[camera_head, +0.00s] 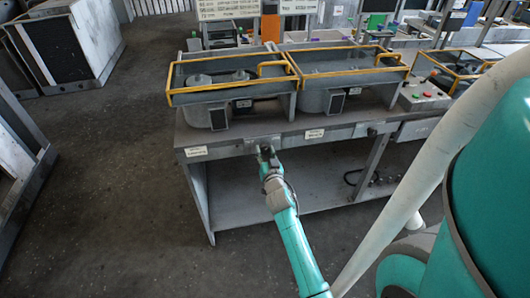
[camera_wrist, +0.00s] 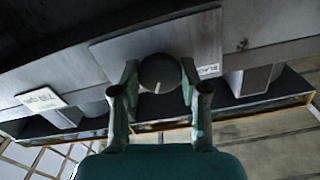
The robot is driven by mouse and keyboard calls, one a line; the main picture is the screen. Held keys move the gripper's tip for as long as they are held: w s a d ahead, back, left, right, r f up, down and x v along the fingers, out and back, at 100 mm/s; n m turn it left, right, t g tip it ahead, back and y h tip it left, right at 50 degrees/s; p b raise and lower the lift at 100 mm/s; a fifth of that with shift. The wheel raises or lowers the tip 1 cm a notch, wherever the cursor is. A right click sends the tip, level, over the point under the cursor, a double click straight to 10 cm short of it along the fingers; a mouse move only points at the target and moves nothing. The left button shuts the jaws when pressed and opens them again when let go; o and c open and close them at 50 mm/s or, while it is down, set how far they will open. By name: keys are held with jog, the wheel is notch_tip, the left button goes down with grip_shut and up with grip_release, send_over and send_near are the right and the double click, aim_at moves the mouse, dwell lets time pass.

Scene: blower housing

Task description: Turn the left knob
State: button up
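The left knob (camera_wrist: 160,73) is round and dark, with a white mark pointing down in the wrist view. It sits on a grey plate (camera_wrist: 205,35) on the bench's front. My gripper (camera_wrist: 159,76) has one finger on each side of the knob. Both fingertips appear to touch its sides, with no clear gap. In the head view my gripper (camera_head: 266,151) is at the bench's front edge and hides most of this knob. Another knob (camera_head: 371,131) shows farther right on the same front edge.
The grey bench (camera_head: 222,142) carries two blower housings under yellow-edged frames (camera_head: 235,85). White labels (camera_head: 196,151) mark its front. A control box with buttons (camera_head: 422,95) stands at the right. A lower shelf (camera_head: 240,205) lies beneath. The floor at left is clear.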

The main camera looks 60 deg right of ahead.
jog(key=shift+n, duration=2.7)
jog(key=o, duration=1.1)
jog(key=shift+o, duration=0.2)
jog(key=v, duration=1.2)
